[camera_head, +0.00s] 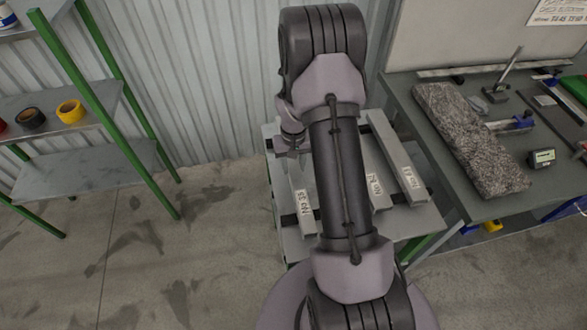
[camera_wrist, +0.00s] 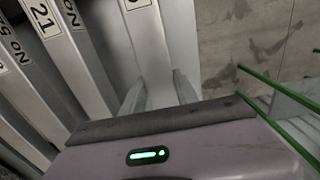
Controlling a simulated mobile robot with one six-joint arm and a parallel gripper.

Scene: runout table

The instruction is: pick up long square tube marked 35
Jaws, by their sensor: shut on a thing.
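The long square tube marked 35 (camera_head: 303,208) is pale grey, with its label near its front end. It lies at the left of the runout table in the head view, partly hidden by my arm. In the wrist view the tube (camera_wrist: 150,45) runs between my fingers, its label cut by the top edge. My gripper (camera_wrist: 158,92) is shut on it, with one finger along each side. In the head view my gripper (camera_head: 293,162) is at the tube behind its label, partly hidden by my wrist. I cannot tell whether the tube is clear of its supports.
Other labelled tubes (camera_head: 376,188) (camera_head: 398,160) lie to the right on the runout table (camera_head: 425,212). A green-framed shelf (camera_head: 90,170) with tape rolls is at left. Floor between is clear.

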